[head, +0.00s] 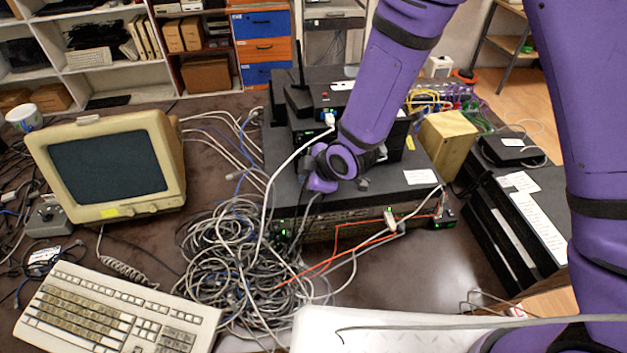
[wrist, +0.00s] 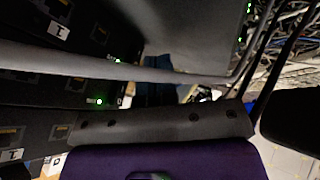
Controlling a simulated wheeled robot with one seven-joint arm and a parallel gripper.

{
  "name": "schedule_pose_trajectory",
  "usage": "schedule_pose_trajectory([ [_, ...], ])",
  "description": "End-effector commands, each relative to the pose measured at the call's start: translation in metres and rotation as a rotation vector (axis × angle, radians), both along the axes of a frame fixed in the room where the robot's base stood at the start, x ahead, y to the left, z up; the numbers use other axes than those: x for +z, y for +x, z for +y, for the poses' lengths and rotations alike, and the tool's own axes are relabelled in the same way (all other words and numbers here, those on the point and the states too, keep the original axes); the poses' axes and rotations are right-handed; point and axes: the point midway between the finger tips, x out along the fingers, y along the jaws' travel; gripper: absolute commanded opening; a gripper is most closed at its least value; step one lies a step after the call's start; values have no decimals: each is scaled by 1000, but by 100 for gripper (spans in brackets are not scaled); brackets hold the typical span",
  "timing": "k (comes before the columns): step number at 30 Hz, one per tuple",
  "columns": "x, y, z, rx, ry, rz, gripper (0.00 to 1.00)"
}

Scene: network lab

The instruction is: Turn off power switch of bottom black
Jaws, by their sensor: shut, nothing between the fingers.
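The bottom black device (head: 405,165) is the wide flat box under the stack on the desk, with green lights on its front in the head view. I cannot make out its power switch; a small lit part (head: 445,216) shows at its front right corner. My gripper (head: 320,184) is shut and empty, near the left part of the stack's front, above the bottom device's front edge. I cannot tell whether it touches anything. In the wrist view, dark panels (wrist: 45,125) with ports and green lights lie close by. My purple gripper body fills the bottom.
Smaller black devices (head: 300,100) sit on top, partly behind my arm. A grey cable (wrist: 150,72) crosses close to the wrist camera. Tangled cables (head: 235,245) lie at the left front. A monitor (head: 110,168) and keyboard (head: 115,310) stand left; a beige box (head: 447,142) stands right.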

Motion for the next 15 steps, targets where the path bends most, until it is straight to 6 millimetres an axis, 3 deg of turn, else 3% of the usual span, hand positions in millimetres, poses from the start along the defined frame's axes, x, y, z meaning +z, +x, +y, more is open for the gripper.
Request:
schedule_pose_trajectory([
  [6,2,15,5,2,0,0,0],
  [15,2,16,5,2,-1,1,0],
])
